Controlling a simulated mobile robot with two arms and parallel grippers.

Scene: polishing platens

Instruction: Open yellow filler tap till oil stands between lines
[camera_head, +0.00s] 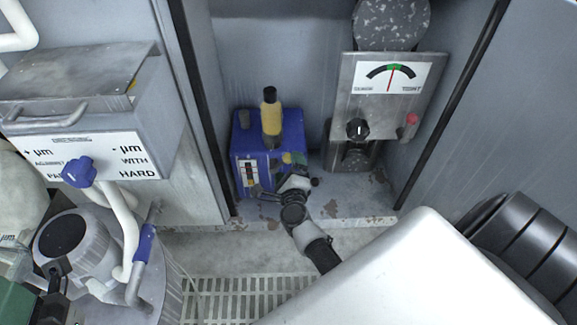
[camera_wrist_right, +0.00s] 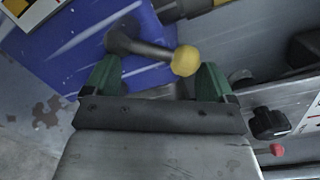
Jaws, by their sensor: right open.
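The blue oil unit (camera_head: 267,150) stands on the cabinet floor, with a yellow bottle with a black top (camera_head: 271,118) upright on it. A sight gauge (camera_head: 250,174) with dark and red marks is on its front; the oil level is too small to read. The tap's yellow ball knob (camera_wrist_right: 186,61) sits on a dark lever (camera_wrist_right: 140,46) in the right wrist view. My right gripper (camera_wrist_right: 160,78) is open, its green fingers on either side of the knob, nearer the right finger. In the head view the right gripper (camera_head: 294,168) covers part of the unit's front right. My left gripper is not seen.
A metal box with a dial (camera_head: 392,78), black knob (camera_head: 357,129) and red button (camera_head: 411,119) stands right of the unit. Cabinet walls close in on both sides. A drum with a blue-handled pipe (camera_head: 145,243) is at left. A floor grate (camera_head: 240,300) lies in front.

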